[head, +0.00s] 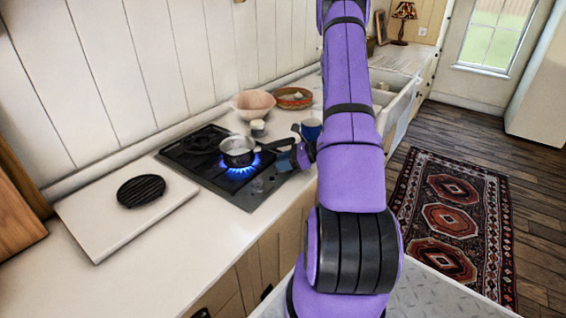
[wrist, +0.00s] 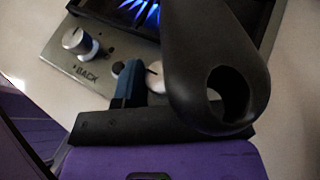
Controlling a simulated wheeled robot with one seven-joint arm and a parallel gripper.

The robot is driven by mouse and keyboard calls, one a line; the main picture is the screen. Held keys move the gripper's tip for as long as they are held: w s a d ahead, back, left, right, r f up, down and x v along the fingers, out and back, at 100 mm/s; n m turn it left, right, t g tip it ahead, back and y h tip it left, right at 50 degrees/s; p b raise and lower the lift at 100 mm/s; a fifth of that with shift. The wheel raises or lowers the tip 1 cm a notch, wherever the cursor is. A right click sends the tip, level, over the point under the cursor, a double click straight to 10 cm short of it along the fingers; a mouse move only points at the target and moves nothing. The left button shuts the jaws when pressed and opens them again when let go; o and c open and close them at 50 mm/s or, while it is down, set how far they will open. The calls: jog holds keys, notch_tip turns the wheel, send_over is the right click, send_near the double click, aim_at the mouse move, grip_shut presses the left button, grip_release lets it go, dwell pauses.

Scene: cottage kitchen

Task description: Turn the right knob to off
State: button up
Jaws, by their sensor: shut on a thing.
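The right knob (wrist: 156,78), pale and round, shows in the wrist view beside my gripper's blue-padded finger. The black pan handle hides most of its right side. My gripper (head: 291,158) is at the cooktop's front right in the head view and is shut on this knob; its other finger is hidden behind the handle. The left knob (wrist: 78,40), silver and marked BACK, stands apart from the fingers. The black cooktop (head: 183,157) has blue flames (head: 238,172) burning under the saucepan (head: 237,148).
The saucepan's handle (wrist: 215,65) passes close over my gripper. A blue mug (head: 311,129), a pink bowl (head: 253,104) and a basket (head: 293,98) stand behind. A white board (head: 105,222) with a black ridged disc (head: 141,190) lies left. The front-left counter is clear.

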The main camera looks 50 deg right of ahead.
jog(key=m+t+h, duration=0.1)
jog(key=m+h, duration=0.2)
jog(key=m+t+h, duration=0.1)
jog(key=m+h, duration=0.1)
jog(key=h, duration=0.1)
jog(key=shift+a+m, duration=0.15)
jog(key=shift+m, duration=0.25)
jog(key=m+h, duration=0.5)
jog(key=h, duration=0.1)
jog(key=shift+a+h, duration=0.1)
jog(key=shift+h, duration=0.2)
jog(key=shift+m, duration=0.3)
jog(key=o, duration=0.9)
